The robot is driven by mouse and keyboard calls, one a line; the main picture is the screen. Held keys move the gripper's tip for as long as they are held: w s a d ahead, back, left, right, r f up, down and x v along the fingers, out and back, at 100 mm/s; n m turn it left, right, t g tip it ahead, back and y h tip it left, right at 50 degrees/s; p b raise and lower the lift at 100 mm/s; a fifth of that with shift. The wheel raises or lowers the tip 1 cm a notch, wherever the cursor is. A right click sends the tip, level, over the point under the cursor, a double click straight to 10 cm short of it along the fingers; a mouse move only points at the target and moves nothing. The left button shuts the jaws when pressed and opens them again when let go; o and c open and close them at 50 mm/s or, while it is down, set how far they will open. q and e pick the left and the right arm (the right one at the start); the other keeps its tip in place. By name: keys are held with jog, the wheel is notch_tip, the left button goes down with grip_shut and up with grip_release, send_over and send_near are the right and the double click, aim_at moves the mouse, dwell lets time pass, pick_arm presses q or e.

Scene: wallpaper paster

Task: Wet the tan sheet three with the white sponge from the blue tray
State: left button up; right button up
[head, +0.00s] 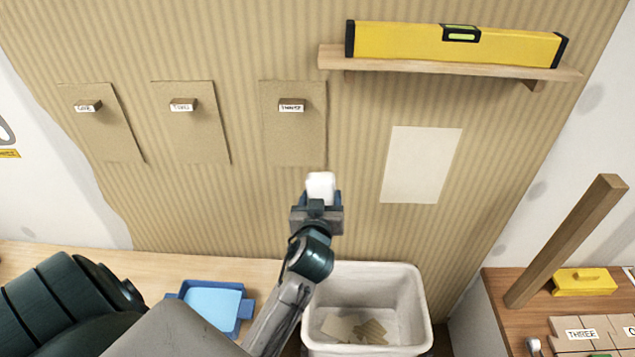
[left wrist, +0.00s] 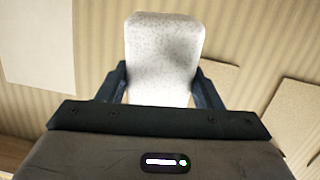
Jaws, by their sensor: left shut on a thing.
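Tan sheet three (head: 295,140) hangs on the striped wall under a small block labelled THREE (head: 292,107). The sponge also fills the middle of the left wrist view (left wrist: 164,55), held between the two fingers. I cannot tell whether it touches the wall. The blue tray (head: 247,308) with light blue liquid stands on the wooden table at lower left. My right gripper is not in view.
Sheets labelled ONE (head: 105,130) and TWO (head: 190,130) hang to the left. A pale blank patch (head: 420,165) lies right, under a shelf (head: 440,66) bearing a yellow level (head: 455,45). A white bin (head: 415,305) with scraps stands below. A wooden post (head: 568,240) rises at right.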

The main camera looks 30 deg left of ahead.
aim_at(318, 172)
pick_arm(q)
jog(key=r, duration=0.2)
jog(key=r+y, duration=0.1)
jog(key=r, duration=0.1)
jog(key=s+r+t+y, duration=0.1)
jog(key=r, duration=0.1)
jog(key=shift+a+m, duration=0.25)
jog(key=shift+m, duration=0.05)
jog(key=shift+w, duration=0.1)
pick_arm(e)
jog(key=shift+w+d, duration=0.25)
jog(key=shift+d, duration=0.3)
pick_arm(q)
jog(key=shift+f, duration=0.1)
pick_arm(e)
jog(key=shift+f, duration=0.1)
pick_arm(q)
jog(key=shift+f, duration=0.1)
jog(key=shift+w+a+b, duration=0.25)
jog(key=shift+w+b, duration=0.1)
jog(key=shift+w, duration=0.05)
jog(key=x, duration=0.4)
jog(key=shift+b, duration=0.35)
jog(key=shift+w+a, duration=0.4)
jog(key=shift+w, duration=0.2)
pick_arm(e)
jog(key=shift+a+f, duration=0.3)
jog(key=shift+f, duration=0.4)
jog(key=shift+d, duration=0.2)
